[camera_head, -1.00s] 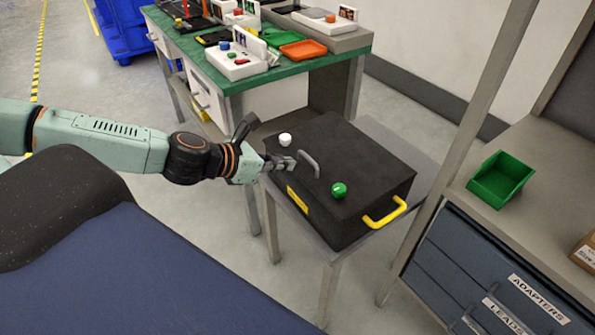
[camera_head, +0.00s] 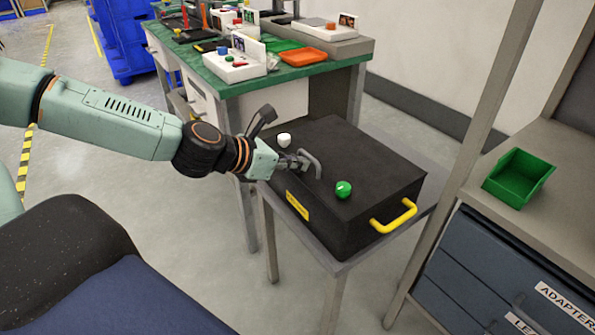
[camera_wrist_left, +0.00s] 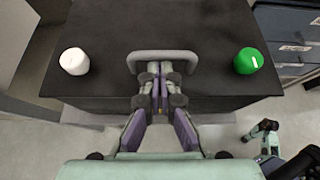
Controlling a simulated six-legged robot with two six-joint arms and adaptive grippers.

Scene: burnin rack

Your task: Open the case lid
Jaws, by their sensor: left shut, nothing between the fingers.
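The black case (camera_head: 345,160) stands shut on a small grey table, with a grey loop handle (camera_head: 311,163) near the front edge of its lid. A white knob (camera_head: 284,140) and a green knob (camera_head: 343,189) sit on either side of the handle. My left gripper (camera_head: 300,162) is shut and empty, with its fingertips at the handle. In the left wrist view the closed fingers (camera_wrist_left: 160,72) lie under or against the middle of the handle (camera_wrist_left: 162,55); I cannot tell whether they touch it.
A yellow side handle (camera_head: 395,217) sticks out of the case's right side. A green-topped workbench (camera_head: 285,72) with devices and an orange tray (camera_head: 303,55) stands behind. A green bin (camera_head: 519,178) sits on the bench at right, close to a grey post (camera_head: 488,110). Floor in front is clear.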

